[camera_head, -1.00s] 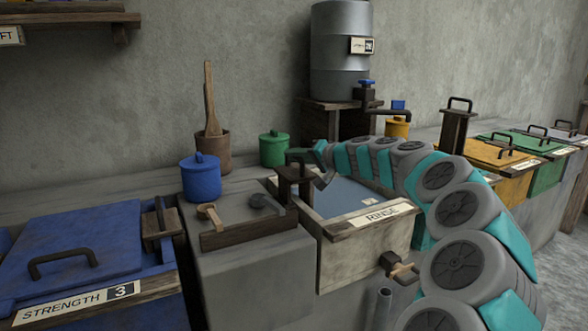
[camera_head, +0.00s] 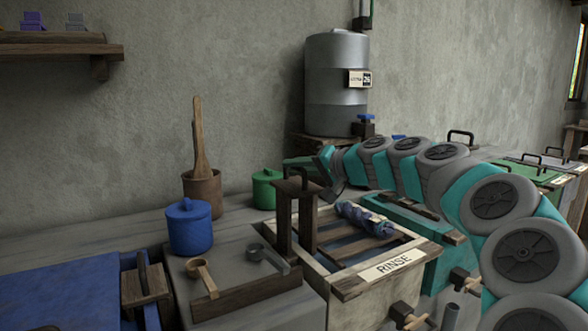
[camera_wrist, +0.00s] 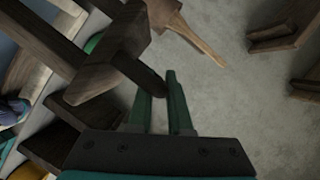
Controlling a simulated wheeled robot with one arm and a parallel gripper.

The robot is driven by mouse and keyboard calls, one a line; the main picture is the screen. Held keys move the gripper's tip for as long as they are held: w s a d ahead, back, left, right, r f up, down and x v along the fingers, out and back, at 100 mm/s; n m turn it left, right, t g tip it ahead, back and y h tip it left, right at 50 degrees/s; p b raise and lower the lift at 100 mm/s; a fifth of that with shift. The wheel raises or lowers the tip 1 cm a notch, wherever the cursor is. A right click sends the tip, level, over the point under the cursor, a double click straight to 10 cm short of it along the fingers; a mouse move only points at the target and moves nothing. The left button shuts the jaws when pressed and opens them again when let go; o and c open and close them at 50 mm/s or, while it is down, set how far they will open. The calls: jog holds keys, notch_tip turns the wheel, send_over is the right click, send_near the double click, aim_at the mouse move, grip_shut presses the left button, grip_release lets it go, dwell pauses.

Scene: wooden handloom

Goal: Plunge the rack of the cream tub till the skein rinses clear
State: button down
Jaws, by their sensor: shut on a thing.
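The cream tub (camera_head: 362,307), labelled RINSE, stands in the middle of the head view. Its wooden rack (camera_head: 346,246) is raised near the rim, with slats showing and its upright handle frame (camera_head: 308,214) standing high at the left end. A twisted blue skein (camera_head: 366,220) lies across the slats; a bit of it shows at the left edge of the wrist view (camera_wrist: 12,113). My gripper (camera_head: 302,166) is at the top of the handle frame. In the wrist view, my green fingers (camera_wrist: 160,96) are shut on the dark handle bar (camera_wrist: 140,74).
A blue vat (camera_head: 60,285) is at lower left. A metal tank (camera_head: 337,85) stands behind. A teal vat (camera_head: 432,236) adjoins the right side.

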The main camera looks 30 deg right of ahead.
jog(key=c, duration=0.8)
grip_release()
jog(key=shift+c, duration=0.2)
jog(key=b+v, duration=0.1)
jog(key=v, duration=0.6)
jog(key=shift+s, duration=0.35)
jog(key=shift+d+r, duration=0.1)
